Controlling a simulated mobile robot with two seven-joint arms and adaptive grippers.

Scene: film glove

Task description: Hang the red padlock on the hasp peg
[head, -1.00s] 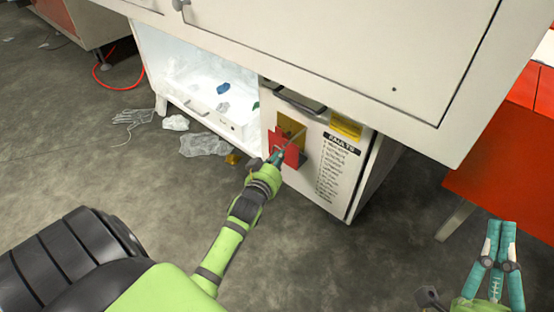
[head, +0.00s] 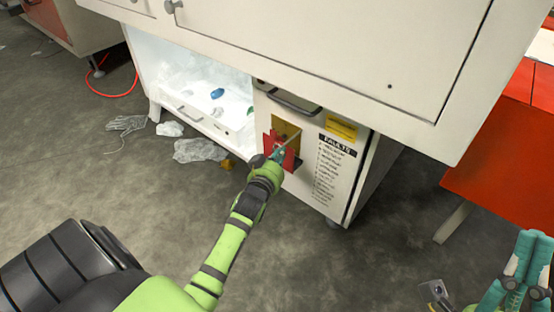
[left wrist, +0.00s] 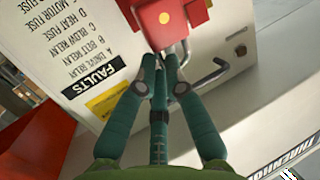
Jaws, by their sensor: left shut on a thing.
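The red padlock (head: 270,140) is at the front of the pale cabinet door, beside a yellow plate (head: 289,130). My left gripper (head: 279,155) is shut on it, partly covering it. In the left wrist view, a red block (left wrist: 170,20) with a yellow dot is just beyond the left fingertips (left wrist: 163,62). A thin slanted metal rod (head: 293,138), perhaps the peg, shows in front of the yellow plate. I cannot tell whether the padlock's shackle is around it. My right gripper (head: 530,240) is far off at lower right, fingers together and empty.
The door has a dark handle (head: 295,104) above and a printed fault list (head: 332,165) to the right. An overhanging white cabinet (head: 330,50) is above. A clear bag (head: 200,150) and glove (head: 125,123) lie on the floor at left. Open floor is in front.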

